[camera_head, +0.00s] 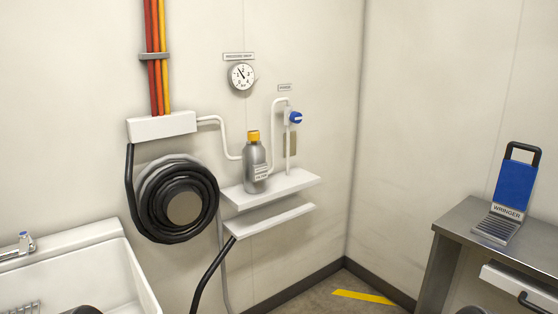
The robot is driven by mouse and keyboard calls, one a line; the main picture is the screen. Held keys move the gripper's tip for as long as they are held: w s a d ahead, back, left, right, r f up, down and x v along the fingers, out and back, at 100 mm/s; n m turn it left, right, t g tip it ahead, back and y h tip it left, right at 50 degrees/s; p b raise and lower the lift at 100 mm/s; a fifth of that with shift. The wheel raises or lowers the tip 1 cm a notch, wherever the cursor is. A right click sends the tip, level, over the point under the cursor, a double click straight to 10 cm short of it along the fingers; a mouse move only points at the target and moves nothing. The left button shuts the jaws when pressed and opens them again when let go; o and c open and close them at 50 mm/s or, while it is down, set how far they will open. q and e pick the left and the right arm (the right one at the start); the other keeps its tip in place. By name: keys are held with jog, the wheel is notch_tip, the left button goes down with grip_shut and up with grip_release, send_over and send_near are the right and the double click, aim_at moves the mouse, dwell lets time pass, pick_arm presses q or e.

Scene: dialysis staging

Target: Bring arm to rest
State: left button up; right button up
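Neither of my grippers shows in the head view. Two small dark rounded shapes just break the bottom edge, one low over the white sink and one by the steel table. Too little of them shows to tell what they are. No hand or fingertips are visible.
A white sink (75,270) stands at the lower left. A black coiled hose (147,207) hangs on the wall. A grey bottle with an orange cap (254,165) stands on a white wall shelf (296,186). A blue wringer (515,190) sits on a steel table (460,217) at right.

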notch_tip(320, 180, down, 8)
jog(key=b, duration=0.6)
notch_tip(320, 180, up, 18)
jog(key=p, duration=1.7)
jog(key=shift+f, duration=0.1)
